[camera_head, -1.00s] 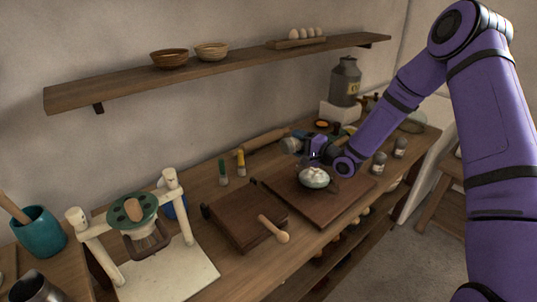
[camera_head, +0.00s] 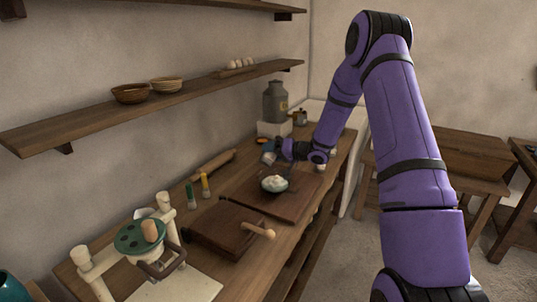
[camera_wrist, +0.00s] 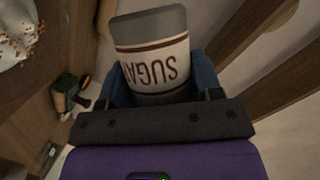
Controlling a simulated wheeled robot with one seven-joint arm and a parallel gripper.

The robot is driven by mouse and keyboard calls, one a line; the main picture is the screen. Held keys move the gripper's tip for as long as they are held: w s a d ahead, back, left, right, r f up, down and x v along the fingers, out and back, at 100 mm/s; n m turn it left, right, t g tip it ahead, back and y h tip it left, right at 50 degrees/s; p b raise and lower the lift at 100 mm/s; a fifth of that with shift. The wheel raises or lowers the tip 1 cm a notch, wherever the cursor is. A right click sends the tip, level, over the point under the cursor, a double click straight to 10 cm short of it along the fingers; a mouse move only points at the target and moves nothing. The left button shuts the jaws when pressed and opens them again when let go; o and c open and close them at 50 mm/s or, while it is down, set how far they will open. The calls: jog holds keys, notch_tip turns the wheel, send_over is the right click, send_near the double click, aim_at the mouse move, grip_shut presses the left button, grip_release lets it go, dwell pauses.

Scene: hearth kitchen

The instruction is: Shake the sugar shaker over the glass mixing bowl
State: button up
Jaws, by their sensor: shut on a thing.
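The sugar shaker (camera_wrist: 155,50) is a pale cylinder with brown bands, a grey end and "SUGAR" lettering upside down in the wrist view. My gripper (camera_wrist: 162,84) is shut on it. In the head view the shaker (camera_head: 269,158) is small and looks tilted, held by my gripper (camera_head: 284,151) just behind and above the mixing bowl (camera_head: 274,188). The bowl holds a white heap and stands on a dark wooden board. In the wrist view, part of its white contents with red-brown bits (camera_wrist: 16,30) shows at the upper left. Falling sugar cannot be made out.
A second dark board (camera_head: 222,230) with a wooden spoon (camera_head: 258,230) lies nearer. Green and yellow tubes (camera_head: 205,185), a rolling pin (camera_head: 213,166) and a grey can (camera_head: 275,102) stand or lie behind. A white-framed press (camera_head: 140,238) occupies the near left. A shelf (camera_head: 190,98) hangs above.

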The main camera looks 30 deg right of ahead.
jog(key=n+h, duration=0.1)
jog(key=n, duration=0.2)
jog(key=r+n+h, duration=0.1)
jog(key=shift+s+a+h, duration=0.1)
jog(key=shift+a+h, duration=0.2)
jog(key=shift+a, duration=0.1)
jog(key=n+h, duration=0.1)
jog(key=n, duration=0.2)
jog(key=shift+s+a+r+t+h, duration=0.1)
jog(key=shift+r+t+h, duration=0.2)
jog(key=shift+t+h, duration=0.1)
